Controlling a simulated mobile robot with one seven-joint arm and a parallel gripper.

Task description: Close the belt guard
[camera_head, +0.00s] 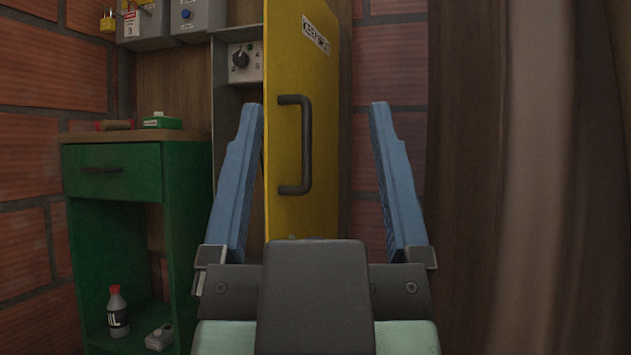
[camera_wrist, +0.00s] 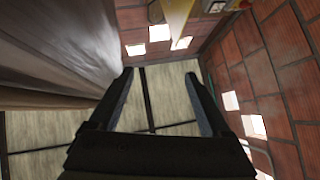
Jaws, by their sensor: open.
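The belt guard (camera_head: 335,130) is a yellow panel with a dark D-shaped handle (camera_head: 295,145) and a white label near its top. It stands swung open, edge toward me, with the recess behind it showing on its left. My gripper (camera_head: 314,110) is open and empty, with its blue fingers pointing up on either side of the guard's handle in the head view. I cannot tell how far the fingers are from the handle. In the wrist view my gripper (camera_wrist: 161,75) is open, and a yellow part, probably the guard (camera_wrist: 178,15), shows at the top.
A green cabinet (camera_head: 112,185) with a drawer stands at the left, with a bottle (camera_head: 118,312) on its lower shelf. A grey switch box (camera_head: 240,62) sits left of the guard. A brown curtain-like surface (camera_head: 530,180) fills the right. Brick walls surround the corner.

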